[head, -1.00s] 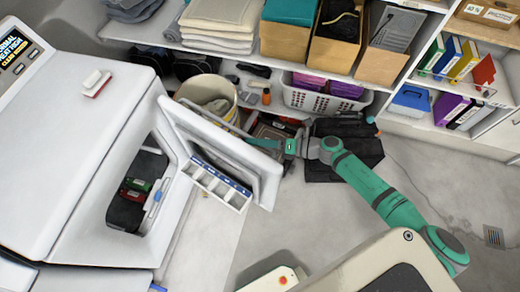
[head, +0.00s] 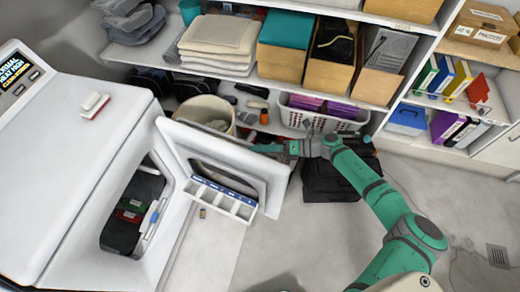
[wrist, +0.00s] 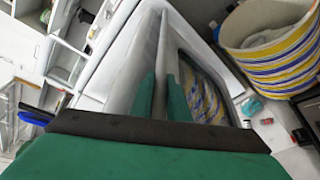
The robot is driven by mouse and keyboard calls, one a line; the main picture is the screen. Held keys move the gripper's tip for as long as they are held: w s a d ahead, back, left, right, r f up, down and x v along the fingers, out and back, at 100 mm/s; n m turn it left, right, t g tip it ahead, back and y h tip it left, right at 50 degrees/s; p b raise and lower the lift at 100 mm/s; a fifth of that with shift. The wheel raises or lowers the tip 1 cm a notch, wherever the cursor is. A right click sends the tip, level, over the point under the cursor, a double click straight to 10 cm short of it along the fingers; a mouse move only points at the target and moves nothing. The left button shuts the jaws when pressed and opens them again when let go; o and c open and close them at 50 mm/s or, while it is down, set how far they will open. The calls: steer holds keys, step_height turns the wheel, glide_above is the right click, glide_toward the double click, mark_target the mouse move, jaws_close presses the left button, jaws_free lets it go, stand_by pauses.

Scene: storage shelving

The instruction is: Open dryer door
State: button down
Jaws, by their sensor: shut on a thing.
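The white dryer (head: 70,140) stands at the left in the head view. Its door (head: 276,168) is swung out from the opening, and the dark drum with a few coloured items shows inside. My gripper (head: 268,148) is at the door's outer top edge. In the wrist view its green fingers (wrist: 160,95) lie on either side of the edge of the white door (wrist: 125,85), shut on it. The fingertips are partly hidden by the door in the head view.
A striped bucket (head: 208,113) stands behind the door, close to it; it also shows in the wrist view (wrist: 270,40). Shelves with towels (head: 218,36), boxes and a white basket (head: 300,118) line the back. The floor (head: 330,225) at the right front is mostly clear.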

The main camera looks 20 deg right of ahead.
steer(key=shift+a+f, duration=0.1)
steer(key=shift+a, duration=0.15)
steer(key=c, duration=2)
jaws_free()
steer(key=shift+d, duration=0.15)
steer(key=shift+s+d, duration=0.15)
steer(key=shift+d, duration=0.1)
steer(key=v, duration=1)
